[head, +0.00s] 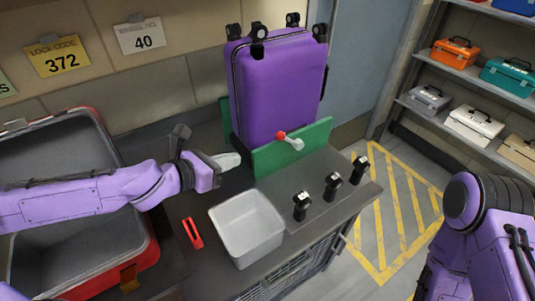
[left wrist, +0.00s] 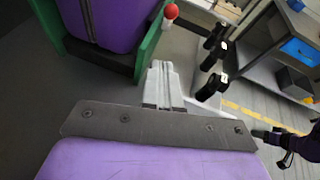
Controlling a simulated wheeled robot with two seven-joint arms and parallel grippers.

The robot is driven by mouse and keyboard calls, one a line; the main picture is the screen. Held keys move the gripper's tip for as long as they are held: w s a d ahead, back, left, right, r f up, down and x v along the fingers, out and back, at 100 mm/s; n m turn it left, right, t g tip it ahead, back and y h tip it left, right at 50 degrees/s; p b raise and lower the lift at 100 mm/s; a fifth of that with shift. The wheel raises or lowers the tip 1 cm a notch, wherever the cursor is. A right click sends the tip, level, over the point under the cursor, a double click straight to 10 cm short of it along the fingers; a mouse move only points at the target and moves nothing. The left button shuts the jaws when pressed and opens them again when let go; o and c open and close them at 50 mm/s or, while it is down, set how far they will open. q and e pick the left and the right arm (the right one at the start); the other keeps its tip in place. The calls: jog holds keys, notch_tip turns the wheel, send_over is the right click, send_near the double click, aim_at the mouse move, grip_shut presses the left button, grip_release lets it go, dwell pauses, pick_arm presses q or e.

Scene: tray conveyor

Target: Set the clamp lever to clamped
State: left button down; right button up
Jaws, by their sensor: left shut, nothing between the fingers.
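The clamp lever (head: 290,141) has a red ball knob and a pale arm. It sits on the front green clamp plate (head: 300,150), with the knob toward the left. Its red knob (left wrist: 171,12) also shows at the top of the left wrist view. A purple suitcase (head: 275,88) stands upright between the green plates, wheels up. My left gripper (head: 236,158) is shut and empty, left of the lever and apart from it. Its pale fingers (left wrist: 163,78) lie together in the left wrist view. My right gripper is not seen; only part of that arm shows at right.
A grey-white bin (head: 247,228) stands on the counter in front of the clamp, beside a red tool (head: 193,233). Several black caster wheels (head: 332,187) stand to its right. An open red case (head: 75,112) lies at left. Shelves with toolboxes (head: 455,52) are at back right.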

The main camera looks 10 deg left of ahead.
pick_arm(q)
jog(key=w+d+f+b, duration=0.1)
jog(key=w+d+b, duration=0.4)
jog(key=w+d, duration=0.2)
jog(key=shift+w+d+f, duration=0.15)
jog(key=shift+w+f, duration=0.15)
jog(key=shift+w, duration=0.85)
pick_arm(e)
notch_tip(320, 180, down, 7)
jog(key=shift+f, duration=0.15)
